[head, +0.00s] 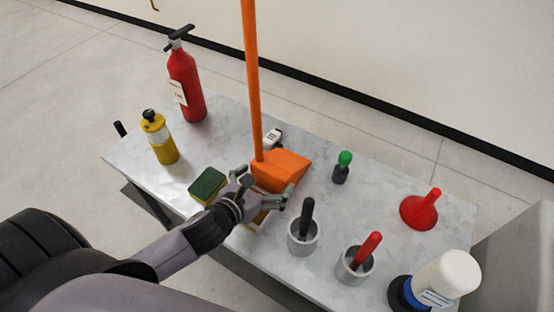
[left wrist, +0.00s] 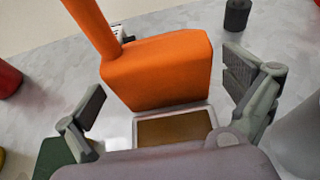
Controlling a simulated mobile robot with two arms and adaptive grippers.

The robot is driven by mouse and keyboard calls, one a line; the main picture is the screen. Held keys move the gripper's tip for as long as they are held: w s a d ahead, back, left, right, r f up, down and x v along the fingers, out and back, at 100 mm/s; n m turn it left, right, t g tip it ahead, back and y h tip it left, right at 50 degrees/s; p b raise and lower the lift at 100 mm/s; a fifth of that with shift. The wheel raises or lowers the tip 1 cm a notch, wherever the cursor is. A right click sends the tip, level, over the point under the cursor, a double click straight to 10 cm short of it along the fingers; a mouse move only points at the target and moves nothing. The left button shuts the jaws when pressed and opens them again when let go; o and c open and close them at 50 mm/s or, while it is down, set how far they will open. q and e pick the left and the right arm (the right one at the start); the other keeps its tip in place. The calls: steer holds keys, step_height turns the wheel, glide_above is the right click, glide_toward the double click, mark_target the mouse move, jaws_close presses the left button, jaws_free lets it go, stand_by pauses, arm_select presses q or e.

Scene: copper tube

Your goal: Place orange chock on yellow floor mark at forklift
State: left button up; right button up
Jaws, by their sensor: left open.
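The orange chock (head: 283,170) is a wedge-shaped block with a long upright orange handle (head: 252,80), standing on the grey table (head: 330,215). My left gripper (head: 262,188) is open at the chock's near side. In the left wrist view the chock (left wrist: 160,72) lies ahead between the two spread fingers (left wrist: 168,85), with visible gaps on both sides. Its lower near edge is close to a light-rimmed, brown-topped item (left wrist: 172,128). The yellow floor mark and the forklift cannot be made out. My right gripper is not in view.
A green-yellow sponge (head: 208,186) lies left of the gripper. Two cups (head: 303,240) (head: 354,266) with black and red handles stand to the right. A red extinguisher (head: 186,85), yellow bottle (head: 160,140), green-topped item (head: 342,167) and red funnel (head: 420,211) are also on the table.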

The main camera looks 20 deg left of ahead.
arm_select(q)
steer(key=shift+x, duration=2.8)
steer(key=shift+s+f, duration=0.1)
steer(key=shift+a, duration=0.1)
steer(key=c, duration=1.6)
steer(key=shift+w+r, duration=0.2)
steer(key=shift+r, duration=0.2)
steer(key=shift+c, duration=0.2)
